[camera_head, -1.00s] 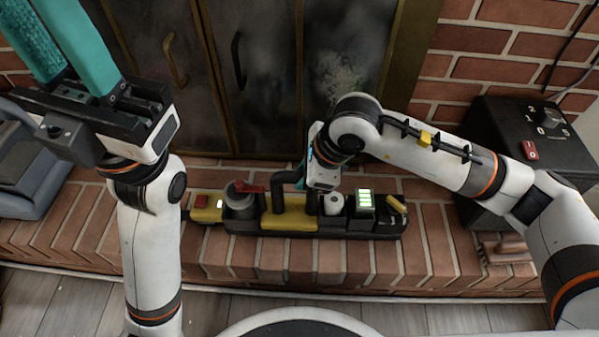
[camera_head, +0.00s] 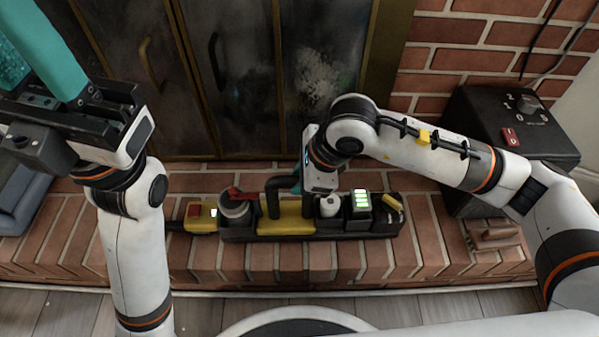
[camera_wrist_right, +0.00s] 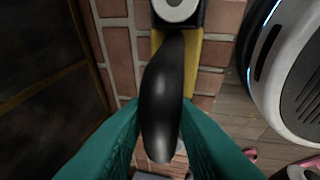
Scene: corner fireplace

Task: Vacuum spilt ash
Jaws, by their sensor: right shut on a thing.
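A long black and yellow unit (camera_head: 285,222) stands on the brick hearth, with a black arched handle (camera_head: 272,192), a grey canister with a red lever (camera_head: 237,205) and a lit green panel (camera_head: 361,200). My right gripper (camera_head: 297,184) is at the unit. In the right wrist view its teal fingers (camera_wrist_right: 162,120) close on both sides of a black grip (camera_wrist_right: 160,95). My left gripper (camera_head: 28,58) is raised at the upper left, empty, its teal fingers apart and their tips cut off by the frame. Pale grey ash-like smudges (camera_head: 318,80) show on the fireplace door.
Dark fireplace doors (camera_head: 215,75) stand behind the hearth (camera_head: 330,262). A black box with a dial and red switch (camera_head: 510,130) stands at the right. A small brown object (camera_head: 495,235) lies before it. A grey-blue object (camera_head: 30,190) is at the left edge.

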